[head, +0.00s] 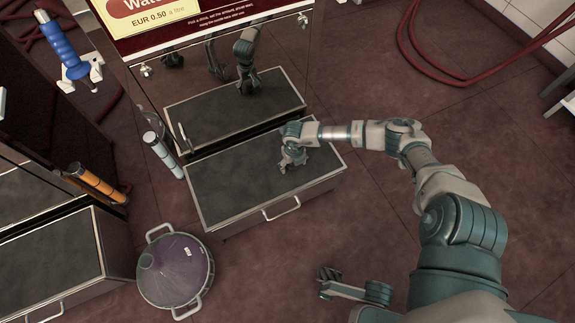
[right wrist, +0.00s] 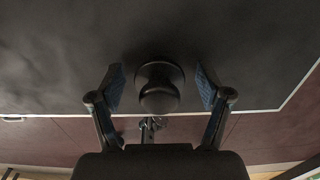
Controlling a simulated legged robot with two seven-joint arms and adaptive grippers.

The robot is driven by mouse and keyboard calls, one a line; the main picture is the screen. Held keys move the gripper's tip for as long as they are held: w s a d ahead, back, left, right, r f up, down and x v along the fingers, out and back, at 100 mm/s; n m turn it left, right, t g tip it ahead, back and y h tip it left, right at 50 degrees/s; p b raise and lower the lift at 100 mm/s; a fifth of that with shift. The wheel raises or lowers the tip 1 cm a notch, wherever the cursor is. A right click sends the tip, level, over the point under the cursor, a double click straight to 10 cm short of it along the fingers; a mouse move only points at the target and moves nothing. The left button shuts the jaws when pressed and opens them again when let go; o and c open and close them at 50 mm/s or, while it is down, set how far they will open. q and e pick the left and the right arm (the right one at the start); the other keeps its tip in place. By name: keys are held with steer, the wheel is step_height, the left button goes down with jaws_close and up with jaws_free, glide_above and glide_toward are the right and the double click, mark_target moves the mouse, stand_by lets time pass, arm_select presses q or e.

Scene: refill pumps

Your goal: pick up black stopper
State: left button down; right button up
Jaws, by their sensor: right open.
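The black stopper (right wrist: 160,88) shows in the right wrist view as a dark round knob on a wider base, on a dark flat top. My right gripper (right wrist: 160,90) is open, with one blue-padded finger on each side of the knob and a gap on both sides. In the head view my right gripper (head: 292,158) is over the dark top of the low front cabinet (head: 235,185), and the stopper is hidden beneath it. My left gripper (head: 328,284) is low in the head view, away from the cabinet; its opening is unclear.
A pump with a red and cream sign (head: 160,12) stands behind the cabinet. A round purple-lidded container (head: 175,270) is on the floor at left. Red hose (head: 440,75) lies upper right.

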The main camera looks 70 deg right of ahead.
steer(key=shift+r, duration=0.1)
steer(key=c, duration=1)
steer(key=shift+o, duration=0.2)
